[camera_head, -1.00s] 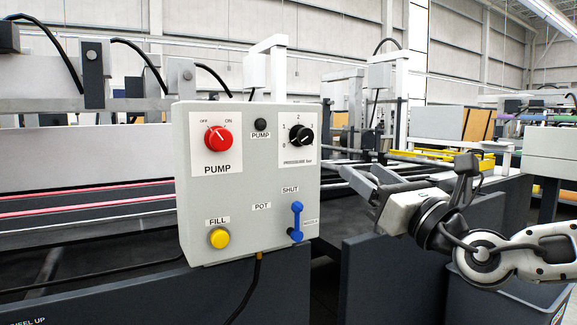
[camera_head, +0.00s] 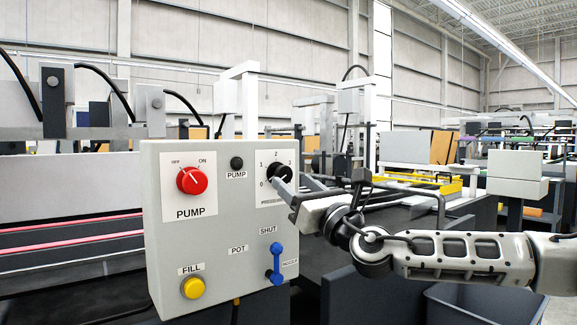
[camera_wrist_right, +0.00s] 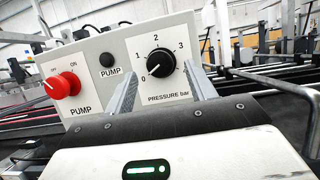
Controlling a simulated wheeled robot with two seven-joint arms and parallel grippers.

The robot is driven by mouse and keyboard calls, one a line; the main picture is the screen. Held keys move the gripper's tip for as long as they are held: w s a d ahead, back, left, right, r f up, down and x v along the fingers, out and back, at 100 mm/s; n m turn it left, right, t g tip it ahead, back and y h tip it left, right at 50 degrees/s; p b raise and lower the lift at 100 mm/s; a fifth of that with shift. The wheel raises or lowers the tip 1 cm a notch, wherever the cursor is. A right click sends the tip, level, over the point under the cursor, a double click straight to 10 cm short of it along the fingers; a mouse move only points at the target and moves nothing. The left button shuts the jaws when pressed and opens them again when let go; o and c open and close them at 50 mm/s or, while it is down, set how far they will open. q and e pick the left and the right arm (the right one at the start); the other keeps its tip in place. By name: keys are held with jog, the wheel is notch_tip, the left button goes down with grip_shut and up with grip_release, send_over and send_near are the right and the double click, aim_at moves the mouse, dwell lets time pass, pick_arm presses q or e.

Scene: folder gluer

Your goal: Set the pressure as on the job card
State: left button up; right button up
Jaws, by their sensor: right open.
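The black pressure knob (camera_head: 281,175) is at the upper right of the grey control box (camera_head: 215,232). In the right wrist view the knob (camera_wrist_right: 160,63) has a white mark pointing down-left, toward 0 on its "PRESSURE bar" scale. My right gripper (camera_head: 288,190) is in front of the knob and partly covers its dial plate in the head view. In the right wrist view its open fingers (camera_wrist_right: 163,67) appear on either side of the knob; I cannot tell whether they touch it. No job card is readable. My left gripper is out of view.
The box also carries a red pump switch (camera_head: 192,180) pointing toward OFF, a small black pump lamp (camera_head: 237,163), a yellow fill button (camera_head: 193,287) and a blue lever (camera_head: 276,262) with its handle up toward SHUT. Machine frames and rails stand behind the box.

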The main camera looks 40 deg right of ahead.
aim_at(286, 177)
jog(key=shift+p+x, duration=0.5)
jog(key=shift+x, duration=0.6)
jog(key=shift+w+r, duration=0.2)
jog(key=shift+w, duration=0.3)
jog(key=c, duration=1)
jog(key=shift+o, duration=0.2)
jog(key=shift+m, duration=0.4)
